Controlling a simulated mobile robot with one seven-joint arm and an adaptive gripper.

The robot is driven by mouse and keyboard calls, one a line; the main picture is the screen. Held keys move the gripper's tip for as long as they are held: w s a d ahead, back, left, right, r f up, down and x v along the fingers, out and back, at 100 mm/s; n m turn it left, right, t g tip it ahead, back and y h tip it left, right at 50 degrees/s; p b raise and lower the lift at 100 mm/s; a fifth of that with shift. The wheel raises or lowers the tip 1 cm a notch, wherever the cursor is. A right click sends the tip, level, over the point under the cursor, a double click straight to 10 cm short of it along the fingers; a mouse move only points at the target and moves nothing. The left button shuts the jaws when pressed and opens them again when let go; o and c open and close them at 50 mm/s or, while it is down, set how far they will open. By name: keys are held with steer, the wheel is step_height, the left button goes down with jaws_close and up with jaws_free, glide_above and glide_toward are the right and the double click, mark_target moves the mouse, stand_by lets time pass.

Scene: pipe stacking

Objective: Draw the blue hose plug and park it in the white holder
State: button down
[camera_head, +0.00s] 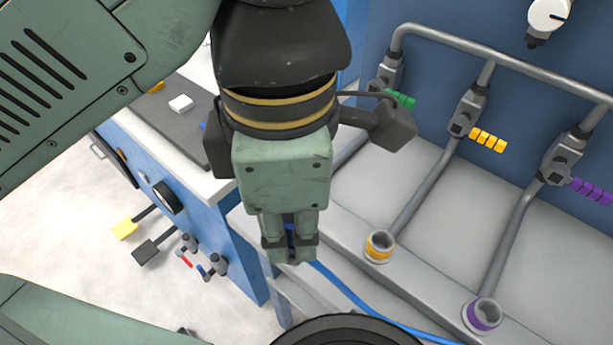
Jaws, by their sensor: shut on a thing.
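My gripper (289,252) points down in the middle of the view. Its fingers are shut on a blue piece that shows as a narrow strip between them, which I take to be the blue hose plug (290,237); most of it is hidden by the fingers. A blue hose (345,288) runs from beside the fingertips down to the right, along the grey bench. A small white block (180,103) lies on a dark mat on the cabinet top at the left; I cannot tell whether it is the white holder.
A yellow-ringed socket (380,247) and a purple-ringed socket (482,316) stand right of my gripper, under grey pipes with green, yellow and purple valve handles. The blue cabinet (205,222) stands close at the left.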

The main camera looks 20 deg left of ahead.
steer(key=shift+r+p, duration=2)
steer(key=shift+r, duration=0.3)
steer(key=shift+f, duration=0.1)
